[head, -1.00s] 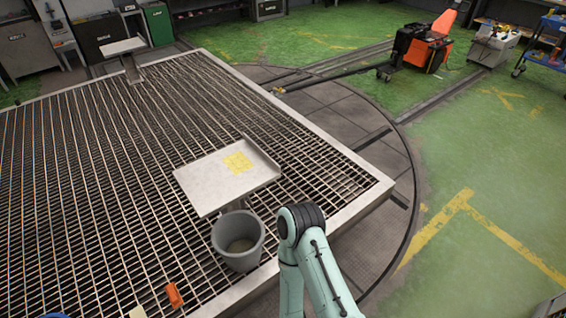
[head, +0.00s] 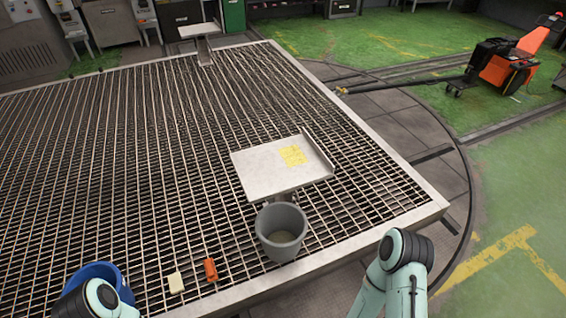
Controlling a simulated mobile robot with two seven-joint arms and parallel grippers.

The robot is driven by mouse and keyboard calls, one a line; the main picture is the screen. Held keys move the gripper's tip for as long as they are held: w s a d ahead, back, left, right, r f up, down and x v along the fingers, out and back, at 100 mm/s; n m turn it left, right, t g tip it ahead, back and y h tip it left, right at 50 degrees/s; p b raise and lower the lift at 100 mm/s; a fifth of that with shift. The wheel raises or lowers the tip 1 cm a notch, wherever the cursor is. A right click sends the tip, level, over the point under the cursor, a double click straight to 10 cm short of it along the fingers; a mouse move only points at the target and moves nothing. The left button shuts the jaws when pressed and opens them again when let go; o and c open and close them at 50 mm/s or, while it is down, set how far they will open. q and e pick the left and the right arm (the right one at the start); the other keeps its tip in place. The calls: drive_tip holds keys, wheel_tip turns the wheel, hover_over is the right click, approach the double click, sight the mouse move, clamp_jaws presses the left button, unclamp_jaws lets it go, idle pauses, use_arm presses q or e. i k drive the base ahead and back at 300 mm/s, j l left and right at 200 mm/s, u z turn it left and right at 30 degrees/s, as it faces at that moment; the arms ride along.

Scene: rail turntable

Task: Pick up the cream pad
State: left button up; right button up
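The cream pad (head: 176,283) is a small pale block lying on the metal grating (head: 130,180) near its front edge, at the lower left of the head view. An orange block (head: 210,269) lies just to its right, with a small gap between them. A blue round container (head: 122,285) is to the left of the pad, partly hidden by my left arm. My arms show at the bottom left and bottom right, but neither gripper is in the picture.
A grey bucket (head: 281,246) stands on the grating right of the orange block. Behind it is a metal tray stand (head: 262,178) with yellow notes (head: 293,155) on it. The grating has a raised pale metal rim (head: 345,244). Open grating lies behind the pad.

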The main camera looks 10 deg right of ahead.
sight(176, 285)
drive_tip(key=j, duration=0.75)
drive_tip(key=i+j, duration=0.15)
drive_tip(key=j, duration=0.6)
drive_tip(key=j+z, duration=0.3)
drive_tip(key=z, duration=0.15)
drive_tip(key=j+z, duration=0.3)
drive_tip(key=z, duration=0.5)
